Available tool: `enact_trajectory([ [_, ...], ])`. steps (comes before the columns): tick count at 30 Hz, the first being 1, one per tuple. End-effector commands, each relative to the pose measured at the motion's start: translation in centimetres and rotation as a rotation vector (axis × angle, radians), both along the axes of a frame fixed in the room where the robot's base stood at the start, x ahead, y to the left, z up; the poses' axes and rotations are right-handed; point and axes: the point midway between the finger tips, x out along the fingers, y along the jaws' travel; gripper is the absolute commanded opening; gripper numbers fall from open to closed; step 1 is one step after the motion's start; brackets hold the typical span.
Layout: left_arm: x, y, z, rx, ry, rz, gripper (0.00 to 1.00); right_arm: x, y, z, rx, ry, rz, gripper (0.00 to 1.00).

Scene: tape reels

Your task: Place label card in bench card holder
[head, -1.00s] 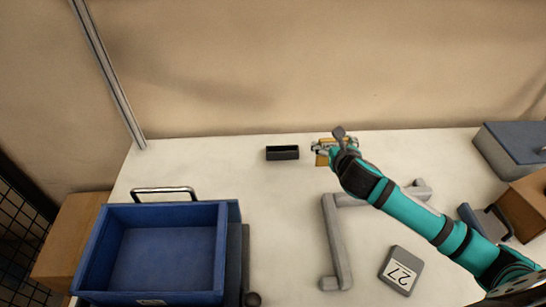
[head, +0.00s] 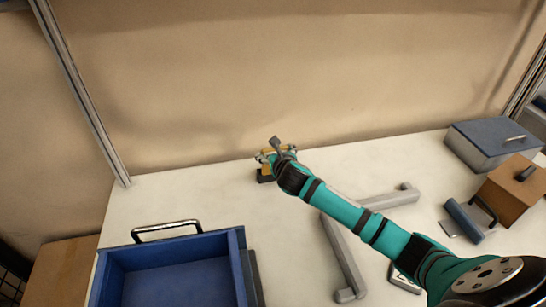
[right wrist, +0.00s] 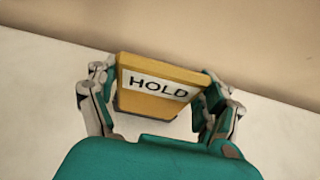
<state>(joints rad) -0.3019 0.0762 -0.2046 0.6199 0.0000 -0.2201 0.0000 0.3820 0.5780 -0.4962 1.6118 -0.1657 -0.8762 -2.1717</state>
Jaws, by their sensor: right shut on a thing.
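The yellow label card (right wrist: 160,104) with a white strip reading HOLD is between the two fingers of my right gripper (right wrist: 159,88). My right gripper is shut on its sides and holds it roughly upright, slightly tilted in the picture. In the head view my right gripper (head: 272,158) is at the black card holder (head: 265,178) near the back of the bench, and largely covers it. The card appears over the holder. I cannot tell whether the card's lower edge is inside its slot. My left gripper is not in view.
A blue bin (head: 180,277) stands at the front left. A grey bar frame (head: 345,262) lies under my right arm. A blue-grey lidded box (head: 492,142) and a brown box (head: 515,184) stand at the right. The bench (head: 190,195) is clear left of the holder.

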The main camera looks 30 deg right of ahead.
Motion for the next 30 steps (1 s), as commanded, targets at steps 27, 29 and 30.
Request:
enact_trajectory([
  [27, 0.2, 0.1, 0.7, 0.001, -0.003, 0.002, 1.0, 2.2, -0.5, -3.9, -0.001, -0.001, 0.0, 0.49],
  [29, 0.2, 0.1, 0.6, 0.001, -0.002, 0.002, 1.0, 2.2, -0.5, -4.1, -0.001, 0.0, 0.0, 0.49],
  [30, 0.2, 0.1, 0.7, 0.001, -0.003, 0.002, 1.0, 2.2, -0.6, -4.1, -0.001, 0.0, 0.0, 0.84],
])
